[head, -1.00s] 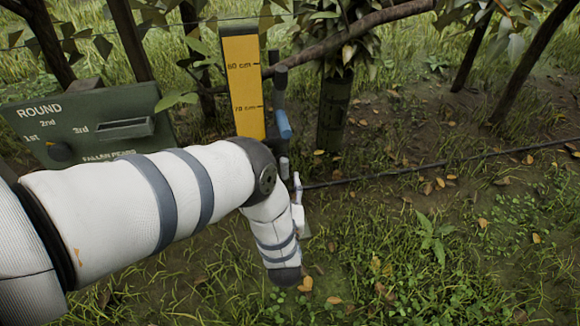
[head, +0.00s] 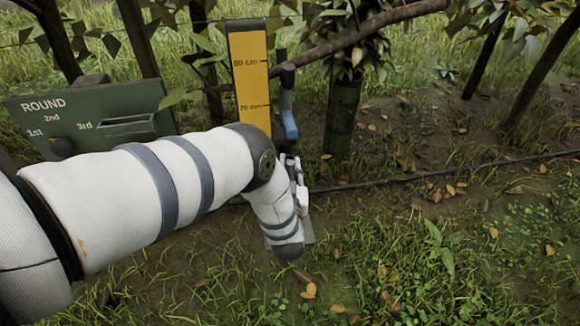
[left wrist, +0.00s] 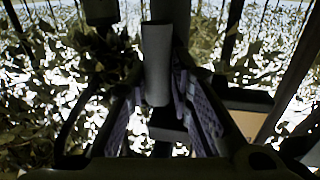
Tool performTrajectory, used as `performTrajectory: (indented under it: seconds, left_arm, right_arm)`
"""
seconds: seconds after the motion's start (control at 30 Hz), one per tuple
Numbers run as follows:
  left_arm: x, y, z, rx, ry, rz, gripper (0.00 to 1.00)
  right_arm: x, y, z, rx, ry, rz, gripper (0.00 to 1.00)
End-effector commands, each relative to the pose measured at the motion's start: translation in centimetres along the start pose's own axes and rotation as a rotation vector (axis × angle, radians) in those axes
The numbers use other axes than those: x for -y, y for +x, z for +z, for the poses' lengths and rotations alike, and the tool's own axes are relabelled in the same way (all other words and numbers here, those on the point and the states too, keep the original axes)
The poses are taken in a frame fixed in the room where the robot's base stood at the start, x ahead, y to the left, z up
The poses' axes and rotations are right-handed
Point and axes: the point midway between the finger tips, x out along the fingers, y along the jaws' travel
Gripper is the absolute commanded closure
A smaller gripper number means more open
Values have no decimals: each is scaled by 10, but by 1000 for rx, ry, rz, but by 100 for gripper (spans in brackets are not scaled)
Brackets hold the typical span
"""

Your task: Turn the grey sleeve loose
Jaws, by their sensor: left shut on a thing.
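The grey sleeve (left wrist: 157,60) shows in the left wrist view as an upright, plain grey cylinder between my two finger pads. My left gripper (left wrist: 158,108) is shut on it, with a pad on each side. My right gripper is in neither current view.
The yellow scale board (head: 251,80) stands just left of the handle. A green sign reading ROUND (head: 80,118), with a dark knob and a slot, is at the left. A thin dark hose (head: 420,175) crosses the grass.

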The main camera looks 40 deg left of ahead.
Motion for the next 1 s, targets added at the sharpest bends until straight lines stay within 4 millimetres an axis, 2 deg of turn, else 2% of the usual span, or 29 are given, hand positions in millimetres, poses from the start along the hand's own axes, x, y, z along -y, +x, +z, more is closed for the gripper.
performTrajectory:
  seconds: [0.37,1.0]
  left_arm:
    - [-5,0,-1,28,141,6,100]
    - [-14,1,4,141,712,10,100]
  right_arm:
    - [0,-2,0,-6,1,0,60]
    - [0,-1,0,-5,1,0,60]
